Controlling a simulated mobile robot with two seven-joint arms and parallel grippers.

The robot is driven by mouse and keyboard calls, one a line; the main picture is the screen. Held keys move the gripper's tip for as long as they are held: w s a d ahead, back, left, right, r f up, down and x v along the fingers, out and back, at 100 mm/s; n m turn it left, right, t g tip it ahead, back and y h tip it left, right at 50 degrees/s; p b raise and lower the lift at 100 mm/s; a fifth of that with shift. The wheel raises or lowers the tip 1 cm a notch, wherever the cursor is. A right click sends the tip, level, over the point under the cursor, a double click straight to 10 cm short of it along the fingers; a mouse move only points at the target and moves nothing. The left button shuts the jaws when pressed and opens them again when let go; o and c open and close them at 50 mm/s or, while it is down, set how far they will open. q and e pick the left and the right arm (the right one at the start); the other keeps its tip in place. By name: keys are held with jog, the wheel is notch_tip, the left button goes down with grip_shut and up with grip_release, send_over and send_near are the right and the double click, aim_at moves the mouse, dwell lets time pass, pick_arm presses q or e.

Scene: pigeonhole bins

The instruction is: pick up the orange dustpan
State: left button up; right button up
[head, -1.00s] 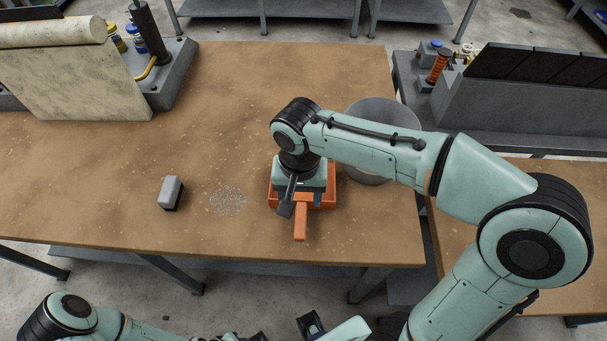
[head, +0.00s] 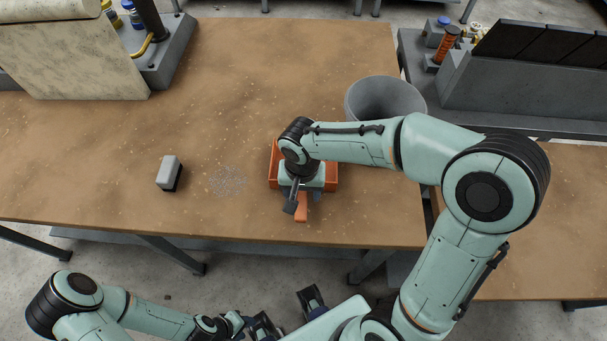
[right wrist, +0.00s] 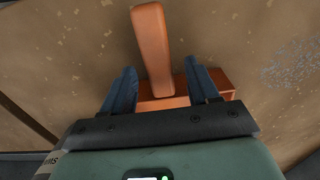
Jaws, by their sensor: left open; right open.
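The orange dustpan (head: 332,176) lies on the brown workbench, its handle (head: 301,214) pointing to the bench's front edge. My right gripper (head: 303,197) is above it and hides much of the pan and part of the handle. In the right wrist view, my right gripper's open fingers (right wrist: 160,85) stand one on each side of the handle (right wrist: 152,45), with visible gaps. The pan (right wrist: 222,80) shows behind the fingers. The height above the handle is hard to tell. My left gripper (head: 288,312) is open and empty at the bottom, in front of the bench.
Grey debris (head: 228,181) lies left of the dustpan, with a grey block-shaped brush (head: 169,172) further left. A grey bin (head: 386,98) stands behind the right arm. A machine with a pale roll (head: 75,55) is at back left. The bench (head: 250,90) is clear behind the dustpan.

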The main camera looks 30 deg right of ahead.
jog(key=shift+f, duration=0.9)
grip_shut()
pick_arm(q)
jog(key=shift+f, duration=0.15)
pick_arm(e)
jog(key=shift+r, duration=0.15)
